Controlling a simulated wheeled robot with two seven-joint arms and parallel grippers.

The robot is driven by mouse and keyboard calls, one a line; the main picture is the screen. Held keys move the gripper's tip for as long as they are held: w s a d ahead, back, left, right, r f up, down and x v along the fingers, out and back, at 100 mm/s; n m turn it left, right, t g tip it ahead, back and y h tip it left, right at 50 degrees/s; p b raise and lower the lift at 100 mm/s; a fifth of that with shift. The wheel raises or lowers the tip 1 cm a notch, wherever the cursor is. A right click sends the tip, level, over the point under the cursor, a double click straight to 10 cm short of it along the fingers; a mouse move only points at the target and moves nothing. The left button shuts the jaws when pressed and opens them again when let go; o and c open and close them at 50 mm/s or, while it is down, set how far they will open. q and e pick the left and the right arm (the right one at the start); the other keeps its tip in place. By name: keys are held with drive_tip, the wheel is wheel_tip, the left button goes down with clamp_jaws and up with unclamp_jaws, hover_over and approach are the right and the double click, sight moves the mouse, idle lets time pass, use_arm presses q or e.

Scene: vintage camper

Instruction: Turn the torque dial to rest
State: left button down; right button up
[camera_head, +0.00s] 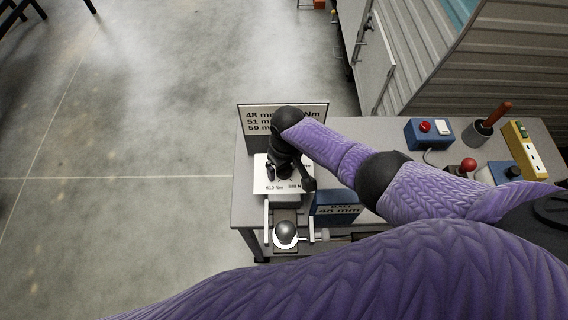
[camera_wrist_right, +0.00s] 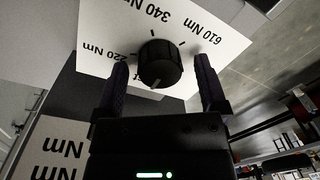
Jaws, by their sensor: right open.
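A pale line on the knob points down and slightly left in the right wrist view. A rest label cannot be read; part of the plate is hidden. My right gripper (camera_wrist_right: 161,64) is open, with one finger on each side of the knob. I see gaps by both fingers, and contact cannot be told. In the head view my right gripper (camera_head: 285,171) is over the plate (camera_head: 262,183) and hides the dial. My left gripper is out of view.
A sign (camera_head: 258,116) with mm and Nm figures stands behind the plate. A tow ball (camera_head: 286,232) is in front. A blue box (camera_head: 338,208) stands beside it. A blue box with a red button (camera_head: 428,131), a cup (camera_head: 476,135) and a red-knobbed lever (camera_head: 468,164) are at right.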

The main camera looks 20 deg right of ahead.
drive_tip(key=r+p, duration=0.1)
drive_tip(key=r, duration=0.2)
drive_tip(key=r+p, duration=0.2)
drive_tip(key=r, duration=0.1)
drive_tip(key=r+p, duration=0.2)
drive_tip(key=r, duration=0.1)
drive_tip(key=shift+w+d, duration=0.1)
drive_tip(key=shift+d, duration=0.15)
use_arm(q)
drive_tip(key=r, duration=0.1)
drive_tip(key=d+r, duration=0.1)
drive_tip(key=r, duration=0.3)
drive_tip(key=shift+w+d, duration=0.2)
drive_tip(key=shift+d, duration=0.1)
use_arm(e)
drive_tip(key=shift+r, duration=0.45)
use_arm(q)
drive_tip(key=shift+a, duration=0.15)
